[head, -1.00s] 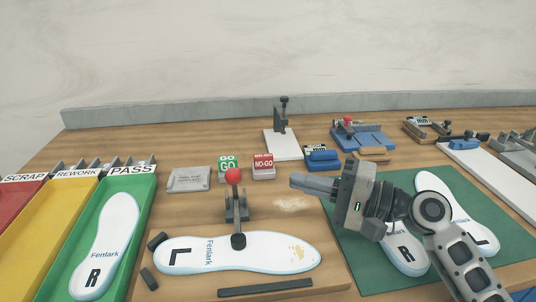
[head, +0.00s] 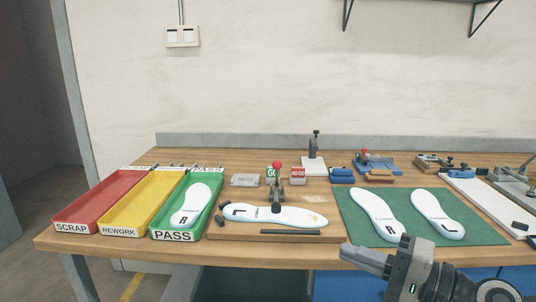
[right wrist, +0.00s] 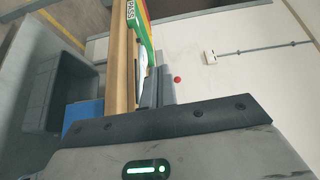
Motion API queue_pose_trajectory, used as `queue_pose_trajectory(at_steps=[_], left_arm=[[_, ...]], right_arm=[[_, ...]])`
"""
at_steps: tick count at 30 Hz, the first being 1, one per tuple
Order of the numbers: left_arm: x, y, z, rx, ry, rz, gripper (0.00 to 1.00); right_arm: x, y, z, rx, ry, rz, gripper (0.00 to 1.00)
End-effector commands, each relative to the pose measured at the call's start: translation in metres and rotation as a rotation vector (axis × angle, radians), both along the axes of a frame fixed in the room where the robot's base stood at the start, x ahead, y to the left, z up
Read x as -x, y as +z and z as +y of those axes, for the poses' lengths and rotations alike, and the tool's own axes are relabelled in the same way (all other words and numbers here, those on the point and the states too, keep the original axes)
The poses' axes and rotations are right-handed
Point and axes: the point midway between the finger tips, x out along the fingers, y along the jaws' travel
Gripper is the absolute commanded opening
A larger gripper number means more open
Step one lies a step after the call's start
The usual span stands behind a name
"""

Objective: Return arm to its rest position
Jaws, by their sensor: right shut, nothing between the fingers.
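My right gripper (head: 352,251) is in the lower right of the head view, in front of the table's front edge and below the green mat. Its fingers are together and hold nothing. In the right wrist view the dark gripper body fills the bottom, and the table shows edge-on beyond it. My left gripper is not in view. A white left insole (head: 275,215) lies on the wooden fixture board (head: 250,235) under the red-knobbed clamp (head: 277,175). Two white insoles, right (head: 378,215) and left (head: 437,213), lie on the green mat (head: 480,235).
Red (head: 75,218), yellow (head: 120,215) and green (head: 170,222) trays stand at the table's left; the green one holds a right insole (head: 190,205). Small fixtures, including a blue-based one (head: 377,165), line the back. Open space lies in front of the table.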

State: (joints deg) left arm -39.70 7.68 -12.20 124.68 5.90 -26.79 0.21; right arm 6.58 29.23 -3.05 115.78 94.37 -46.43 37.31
Motion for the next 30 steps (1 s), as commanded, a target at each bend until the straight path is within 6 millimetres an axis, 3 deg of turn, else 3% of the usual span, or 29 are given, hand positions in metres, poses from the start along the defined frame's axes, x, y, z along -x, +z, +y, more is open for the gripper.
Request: queue_pose_trajectory(at_steps=[8,14,17,22,27,30], left_arm=[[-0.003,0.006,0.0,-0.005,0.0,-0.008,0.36],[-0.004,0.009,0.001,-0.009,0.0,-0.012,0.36],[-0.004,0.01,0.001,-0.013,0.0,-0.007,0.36],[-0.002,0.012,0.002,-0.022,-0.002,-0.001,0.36],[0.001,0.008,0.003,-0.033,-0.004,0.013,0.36],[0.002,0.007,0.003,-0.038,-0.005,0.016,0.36]], right_arm=[[0.009,-0.067,0.007,0.204,-0.106,-0.041,0.0],[0.028,-0.122,0.009,0.42,-0.18,-0.096,0.0],[0.045,-0.153,0.01,0.567,-0.208,-0.136,0.0],[0.095,-0.208,0.009,0.929,-0.222,-0.247,0.0],[0.14,-0.234,0.008,1.238,-0.174,-0.369,0.0],[0.154,-0.239,0.008,1.334,-0.147,-0.413,0.0]])
